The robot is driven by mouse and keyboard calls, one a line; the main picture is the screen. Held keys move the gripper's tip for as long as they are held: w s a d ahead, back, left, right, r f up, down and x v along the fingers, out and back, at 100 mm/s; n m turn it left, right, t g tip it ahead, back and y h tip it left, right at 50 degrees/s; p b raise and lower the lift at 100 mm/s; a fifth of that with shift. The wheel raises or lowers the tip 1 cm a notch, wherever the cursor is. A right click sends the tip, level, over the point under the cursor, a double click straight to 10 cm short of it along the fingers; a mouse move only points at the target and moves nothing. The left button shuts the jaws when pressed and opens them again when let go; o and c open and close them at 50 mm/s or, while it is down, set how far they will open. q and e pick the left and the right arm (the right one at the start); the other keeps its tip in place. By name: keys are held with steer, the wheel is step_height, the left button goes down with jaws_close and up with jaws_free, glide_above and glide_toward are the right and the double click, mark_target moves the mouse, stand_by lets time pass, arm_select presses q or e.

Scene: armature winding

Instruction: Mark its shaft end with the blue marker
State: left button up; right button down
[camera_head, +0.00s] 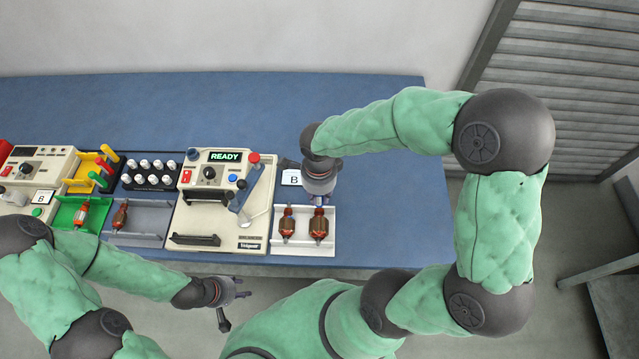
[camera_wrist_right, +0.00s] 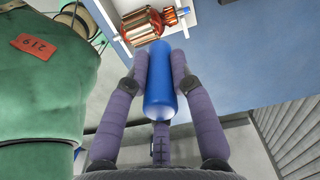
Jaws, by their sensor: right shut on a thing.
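My right gripper (camera_wrist_right: 160,60) is shut on the blue marker (camera_wrist_right: 158,85), which lies between its fingers. In the head view this gripper (camera_head: 319,192) hangs just behind and above the white tray (camera_head: 333,250) at the table's right front; the marker's tip is hidden there. Two copper-wound armatures lie in the tray, a left one (camera_head: 287,224) and a right one (camera_head: 318,226). In the right wrist view an armature (camera_wrist_right: 140,22) shows just beyond the marker; I cannot tell whether they touch. My left gripper (camera_head: 236,302) is empty, fingers apart, in front of the table edge.
A winding machine (camera_head: 220,215) reading READY stands left of the tray, with a "B" card (camera_head: 291,178) behind the tray. Further left are a grey tray (camera_head: 140,225) and a green tray (camera_head: 64,215), each with an armature. The table's back strip is clear.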

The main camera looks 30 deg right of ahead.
steer(key=shift+s+a+r, duration=0.15)
steer(key=shift+s+a, duration=0.05)
steer(key=shift+s, duration=0.05)
steer(key=shift+w+a+r, duration=0.1)
steer(key=shift+a, duration=0.05)
steer(key=w+a+n+p, duration=0.3)
steer(key=w+a+n, duration=0.25)
steer(key=w, duration=0.25)
steer(key=shift+n, duration=0.25)
steer(key=f+b, duration=0.1)
steer(key=f, duration=0.1)
steer(key=f+b, duration=0.2)
steer(key=w+f+b, duration=0.1)
steer(key=f+b, duration=0.1)
steer(key=shift+d+f, duration=0.15)
steer(key=shift+f+b, duration=0.7)
steer(key=shift+b, duration=0.05)
steer(key=shift+s+f+b, duration=0.15)
steer(key=shift+f+b, duration=0.3)
steer(key=shift+b, duration=0.55)
stand_by(3.1)
